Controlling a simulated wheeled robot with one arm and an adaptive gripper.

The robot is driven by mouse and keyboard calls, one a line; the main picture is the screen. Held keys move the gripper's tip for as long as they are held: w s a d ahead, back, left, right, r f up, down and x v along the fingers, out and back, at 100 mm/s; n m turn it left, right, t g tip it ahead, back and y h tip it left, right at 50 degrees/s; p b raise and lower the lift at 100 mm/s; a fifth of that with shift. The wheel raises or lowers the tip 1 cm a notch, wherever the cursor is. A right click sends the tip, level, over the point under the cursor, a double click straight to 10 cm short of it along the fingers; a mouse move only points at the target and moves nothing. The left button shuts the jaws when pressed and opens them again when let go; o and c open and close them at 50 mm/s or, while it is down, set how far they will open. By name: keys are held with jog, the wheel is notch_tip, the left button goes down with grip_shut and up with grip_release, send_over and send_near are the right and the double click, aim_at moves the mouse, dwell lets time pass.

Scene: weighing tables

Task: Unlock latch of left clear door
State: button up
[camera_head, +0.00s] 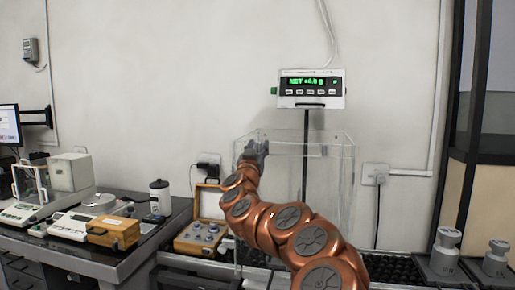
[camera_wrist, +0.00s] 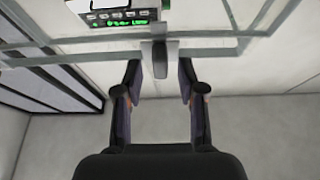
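A clear-walled enclosure (camera_head: 335,180) stands behind my arm in the head view, and its clear edges (camera_wrist: 225,45) cross the top of the wrist view. A short grey bar, apparently the latch (camera_wrist: 160,58), hangs at this edge. My gripper (camera_wrist: 160,72) is open, with one dark finger on each side of the bar and a visible gap on both sides. In the head view my gripper (camera_head: 258,147) is at the enclosure's upper left edge; the latch cannot be made out there.
A scale display (camera_head: 311,89) with green digits stands on a post above the enclosure; it also shows in the wrist view (camera_wrist: 125,16). A wooden weight box (camera_head: 200,235) sits left of my arm. Large metal weights (camera_head: 445,250) stand at right.

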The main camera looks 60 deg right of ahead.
jog(key=shift+c, duration=0.3)
grip_shut()
jog(key=shift+m, duration=0.5)
jog(key=m+g, duration=0.2)
jog(key=m, duration=0.2)
jog(key=shift+g+h, duration=0.3)
jog(key=m+g, duration=0.1)
jog(key=m, duration=0.3)
jog(key=m+g, duration=0.2)
jog(key=m, duration=0.1)
jog(key=shift+s+m+g+p, duration=0.1)
jog(key=shift+m+g+p, duration=0.2)
jog(key=shift+m, duration=0.1)
jog(key=m+g+y, duration=0.1)
jog(key=m, duration=0.2)
jog(key=m+y+p, duration=0.1)
jog(key=m, duration=0.2)
jog(key=shift+s+f+g, duration=0.1)
jog(key=shift+f+g, duration=0.05)
jog(key=shift+g, duration=0.25)
jog(key=shift+d+f+m+y+p, duration=0.15)
jog(key=shift+m+y+p, duration=0.5)
jog(key=shift+m, duration=1.15)
jog(key=shift+y, duration=0.25)
